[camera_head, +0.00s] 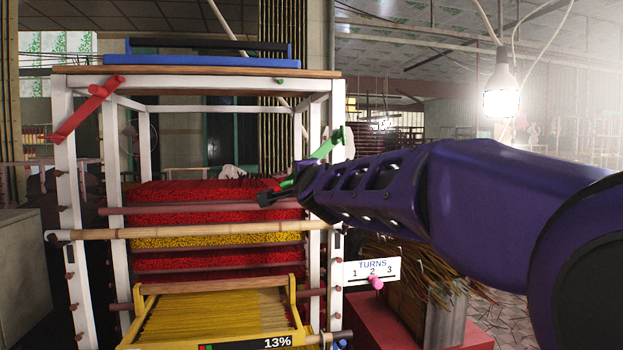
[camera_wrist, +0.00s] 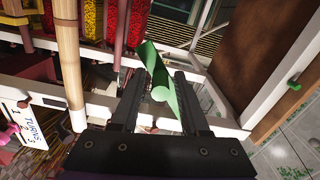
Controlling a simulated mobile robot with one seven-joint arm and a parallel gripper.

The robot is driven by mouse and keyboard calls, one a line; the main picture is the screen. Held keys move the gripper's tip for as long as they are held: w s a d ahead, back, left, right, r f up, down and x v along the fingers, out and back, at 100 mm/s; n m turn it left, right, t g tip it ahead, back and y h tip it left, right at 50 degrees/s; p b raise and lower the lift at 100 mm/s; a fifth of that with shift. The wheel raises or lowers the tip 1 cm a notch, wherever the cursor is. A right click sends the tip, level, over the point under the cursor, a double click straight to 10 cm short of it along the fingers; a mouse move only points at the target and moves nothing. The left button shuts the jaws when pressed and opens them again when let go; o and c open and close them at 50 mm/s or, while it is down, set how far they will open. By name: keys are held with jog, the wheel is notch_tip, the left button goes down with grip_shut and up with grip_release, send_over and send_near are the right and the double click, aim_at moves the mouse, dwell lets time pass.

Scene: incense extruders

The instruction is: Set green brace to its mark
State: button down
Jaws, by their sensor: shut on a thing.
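The green brace (camera_wrist: 152,62) is a narrow strip with a curled end, held between the two dark fingers of my gripper (camera_wrist: 166,84) in the wrist view. In the head view the green brace (camera_head: 327,146) slants beside the front right post of the white frame, partly hidden by my gripper (camera_head: 270,194). A small green peg (camera_head: 281,81) sits on the frame's upper front beam, right of its middle. What looks like the same peg (camera_wrist: 294,85) shows at the right in the wrist view. I cannot tell whether the brace touches the post.
The white frame (camera_head: 62,140) has a red brace (camera_head: 85,109) at its upper left corner. A bamboo pole (camera_head: 190,233) crosses its front above a yellow tray (camera_head: 292,303). A TURNS sign (camera_head: 372,270) with a pink peg (camera_head: 376,283) hangs by the right post.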

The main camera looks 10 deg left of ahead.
jog(key=shift+w+d+f, duration=0.1)
jog(key=shift+f, duration=0.2)
jog(key=c, duration=0.7)
grip_release()
jog(key=shift+r, duration=0.15)
